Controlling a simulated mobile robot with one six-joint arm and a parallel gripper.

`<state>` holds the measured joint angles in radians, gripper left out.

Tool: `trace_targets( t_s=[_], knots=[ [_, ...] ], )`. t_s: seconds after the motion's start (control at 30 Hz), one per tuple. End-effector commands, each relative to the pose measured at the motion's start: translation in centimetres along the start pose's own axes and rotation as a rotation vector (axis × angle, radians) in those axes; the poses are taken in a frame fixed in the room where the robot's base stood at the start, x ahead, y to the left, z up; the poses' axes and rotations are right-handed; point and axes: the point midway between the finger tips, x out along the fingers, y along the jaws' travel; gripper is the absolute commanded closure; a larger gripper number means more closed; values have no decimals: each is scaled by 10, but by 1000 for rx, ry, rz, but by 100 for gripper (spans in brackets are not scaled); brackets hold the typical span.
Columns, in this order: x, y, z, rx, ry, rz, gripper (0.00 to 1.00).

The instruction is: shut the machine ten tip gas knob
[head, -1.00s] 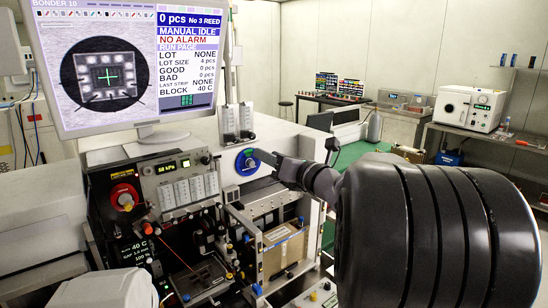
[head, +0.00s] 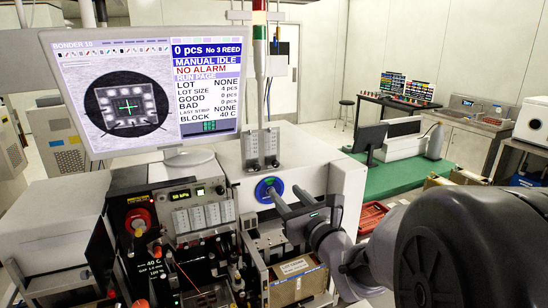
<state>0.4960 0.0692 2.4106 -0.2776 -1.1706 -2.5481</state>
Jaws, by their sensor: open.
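The blue round knob (head: 268,190) is on the white front of the bonding machine (head: 235,178), below and right of the monitor. A label reading "BONDER 10" is at the top of the monitor (head: 140,95). My gripper (head: 285,194) reaches in from the right, just in front of and to the right of the knob. Its two dark fingers are apart, with nothing seen between them. The near finger overlaps the knob's lower right edge in the picture. I cannot tell whether it touches the knob.
A cardboard box (head: 297,280) sits in the open frame below my gripper. A signal tower (head: 260,70) stands behind the monitor. A green mat (head: 395,182) lies behind right.

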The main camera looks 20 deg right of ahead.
Motion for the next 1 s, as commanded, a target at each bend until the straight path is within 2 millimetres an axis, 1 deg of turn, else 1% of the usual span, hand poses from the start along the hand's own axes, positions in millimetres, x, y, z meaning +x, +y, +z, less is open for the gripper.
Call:
trace_targets(
  t_s=[0.07, 0.3, 0.4, 0.5, 0.6, 0.7, 1.0],
  knots=[
    [19, 1, -3, 2, 1, 2, 59],
    [93, 0, -2, 1, 0, 1, 59],
    [120, 0, -2, 2, 0, 1, 59],
    [140, 0, -2, 1, 0, 1, 59],
    [153, -1, -2, 1, 0, 0, 59],
    [160, -1, -2, 1, 0, -1, 59],
    [163, -1, -2, 1, -1, -1, 59]
  ],
)
